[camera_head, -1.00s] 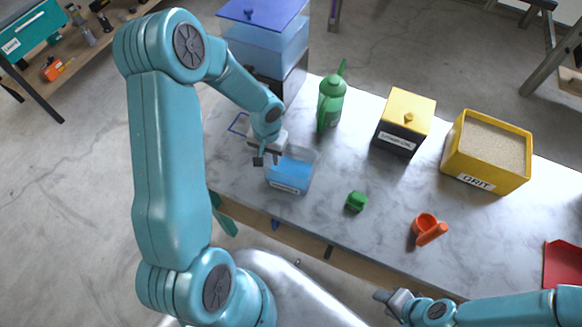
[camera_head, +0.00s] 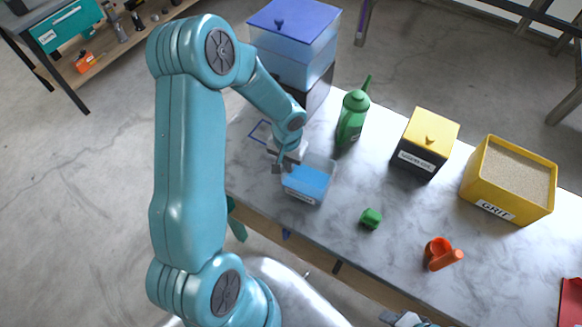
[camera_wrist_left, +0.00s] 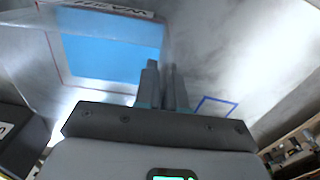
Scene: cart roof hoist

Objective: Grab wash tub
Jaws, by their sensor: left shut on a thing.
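The wash tub (camera_head: 308,184) is a clear, open box with blue in it and a label on its front. It appears to stand on the marble table, left of the middle. My left gripper (camera_head: 284,164) is at the tub's left edge, shut on its wall. In the left wrist view the closed fingers (camera_wrist_left: 163,86) meet the edge of the tub (camera_wrist_left: 105,55), whose label reads upside down. My right gripper (camera_head: 402,319) is only partly in view at the bottom edge; its fingertips cannot be made out.
A blue-lidded tank (camera_head: 292,45) and green can (camera_head: 353,116) stand behind the tub. A yellow-topped box (camera_head: 427,140), grit bin (camera_head: 480,198), green block (camera_head: 371,218) and orange cup (camera_head: 440,254) are to the right. A blue outline (camera_head: 262,132) marks the table behind-left.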

